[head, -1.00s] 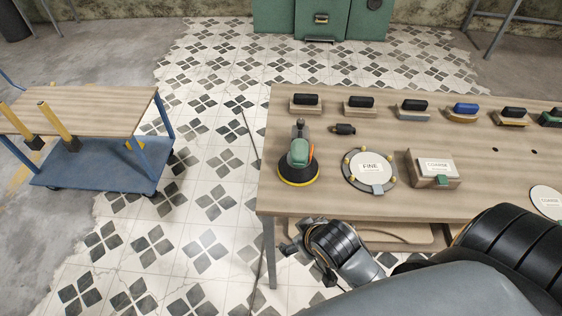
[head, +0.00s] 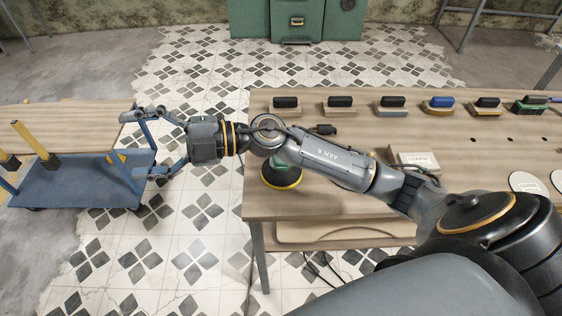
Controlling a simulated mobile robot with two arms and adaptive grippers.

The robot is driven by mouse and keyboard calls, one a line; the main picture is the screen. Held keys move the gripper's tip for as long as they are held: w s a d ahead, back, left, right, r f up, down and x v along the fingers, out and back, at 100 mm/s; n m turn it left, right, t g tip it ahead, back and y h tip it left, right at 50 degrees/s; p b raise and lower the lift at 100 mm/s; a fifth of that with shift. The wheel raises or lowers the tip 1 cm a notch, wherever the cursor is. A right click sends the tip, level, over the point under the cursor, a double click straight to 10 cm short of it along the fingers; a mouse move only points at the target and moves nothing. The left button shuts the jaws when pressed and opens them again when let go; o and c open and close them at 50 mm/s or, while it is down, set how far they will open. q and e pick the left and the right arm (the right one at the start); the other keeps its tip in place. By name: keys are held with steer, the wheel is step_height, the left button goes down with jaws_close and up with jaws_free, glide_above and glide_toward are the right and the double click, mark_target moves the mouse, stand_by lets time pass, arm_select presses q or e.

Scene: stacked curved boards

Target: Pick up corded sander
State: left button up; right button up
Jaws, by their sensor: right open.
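The corded sander (head: 282,176) stands on the left part of the wooden workbench (head: 300,204). Its round base with a yellow rim and part of its green body show; my right arm hides its top. My right gripper (head: 140,143) is open and empty, its fingers spread and pointing left. It is beyond the bench's left edge, over the floor and close to the cart, well to the left of the sander. My left gripper is not in view.
A blue cart (head: 75,187) with a wooden top stands at the left. Several sanding blocks (head: 340,105) line the bench's back. A box labelled coarse (head: 416,161) and a white disc (head: 525,182) lie to the right. A green cabinet (head: 300,20) stands behind.

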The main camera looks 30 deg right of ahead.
steer(key=w+d+f+n+g+h, duration=0.1)
steer(key=d+f+n+g+h, duration=0.3)
steer(key=d+f+h, duration=0.7)
steer(key=w+d+m+g+h, duration=0.15)
steer(key=d+m+h, duration=0.4)
steer(key=d, duration=1.45)
steer(key=shift+n+g+h, duration=0.25)
steer(key=shift+n+h, duration=0.5)
steer(key=shift+h, duration=0.1)
steer(key=f, duration=0.2)
steer(key=f+p, duration=0.1)
steer(key=f, duration=0.1)
steer(key=f+p, duration=0.1)
steer(key=f, duration=0.2)
steer(key=shift+a, duration=0.25)
steer(key=f+p, duration=0.1)
steer(key=f, duration=0.2)
steer(key=f+p, duration=0.1)
steer(key=f, duration=0.1)
steer(key=shift+w+d+p, duration=0.1)
steer(key=shift+d+p, duration=0.15)
steer(key=shift+p, duration=0.05)
steer(key=shift+f, duration=0.25)
steer(key=c, duration=0.8)
steer(key=shift+w+r, duration=0.1)
steer(key=shift+r, duration=0.05)
